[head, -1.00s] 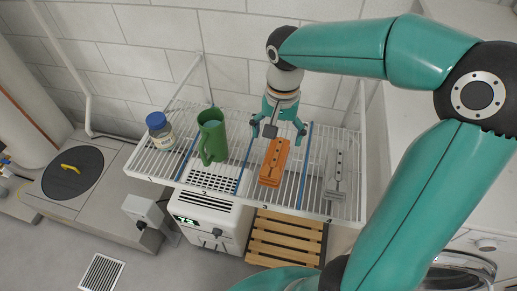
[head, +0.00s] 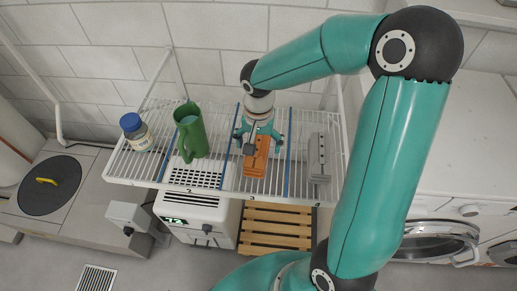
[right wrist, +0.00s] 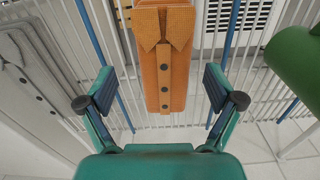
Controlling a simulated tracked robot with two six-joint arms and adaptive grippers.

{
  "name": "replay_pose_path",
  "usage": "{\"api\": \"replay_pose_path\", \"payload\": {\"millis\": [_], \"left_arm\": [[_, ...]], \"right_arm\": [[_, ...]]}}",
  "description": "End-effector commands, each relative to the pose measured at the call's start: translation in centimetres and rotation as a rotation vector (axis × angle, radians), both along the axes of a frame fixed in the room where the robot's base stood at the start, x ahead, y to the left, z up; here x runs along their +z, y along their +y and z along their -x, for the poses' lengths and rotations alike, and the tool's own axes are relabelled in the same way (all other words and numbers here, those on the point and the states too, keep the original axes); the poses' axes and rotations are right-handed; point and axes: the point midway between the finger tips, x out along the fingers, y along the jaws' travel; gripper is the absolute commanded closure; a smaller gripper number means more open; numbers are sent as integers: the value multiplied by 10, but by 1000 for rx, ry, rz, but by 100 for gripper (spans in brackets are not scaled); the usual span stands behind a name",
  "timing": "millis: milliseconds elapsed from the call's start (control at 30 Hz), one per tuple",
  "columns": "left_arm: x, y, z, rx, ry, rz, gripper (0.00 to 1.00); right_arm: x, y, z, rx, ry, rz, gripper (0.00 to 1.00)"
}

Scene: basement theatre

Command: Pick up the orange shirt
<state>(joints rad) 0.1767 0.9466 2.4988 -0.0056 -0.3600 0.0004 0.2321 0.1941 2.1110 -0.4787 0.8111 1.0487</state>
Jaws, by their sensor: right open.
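The folded orange shirt (head: 257,158) lies on the white wire shelf, between two blue divider strips. In the right wrist view the shirt (right wrist: 164,80) shows its collar and a row of dark buttons. My right gripper (head: 259,138) is over the back end of the shirt in the head view. In the right wrist view its two fingers (right wrist: 160,95) are spread wide, one on each side of the shirt, with gaps between them and the cloth. It is open and empty. My left gripper is not in view.
A folded grey shirt (head: 319,158) lies to the right on the wire shelf (head: 140,172). A green pitcher (head: 190,132) and a blue-lidded jar (head: 136,133) stand to the left. A white appliance (head: 194,215) and a wooden slatted rack (head: 276,228) are below.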

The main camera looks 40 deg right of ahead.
Motion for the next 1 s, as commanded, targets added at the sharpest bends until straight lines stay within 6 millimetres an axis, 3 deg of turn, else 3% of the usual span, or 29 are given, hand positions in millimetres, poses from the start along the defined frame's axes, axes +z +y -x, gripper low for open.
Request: {"api": "replay_pose_path", "payload": {"millis": [300, 567, 1000], "left_arm": [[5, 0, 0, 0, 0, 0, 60], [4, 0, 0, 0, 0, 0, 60], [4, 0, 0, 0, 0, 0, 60]], "right_arm": [[-41, 4, -4, 1, 3, -3, 8], [-45, 4, -4, 2, 1, -2, 8], [-44, 4, -4, 1, 0, -2, 75]]}}
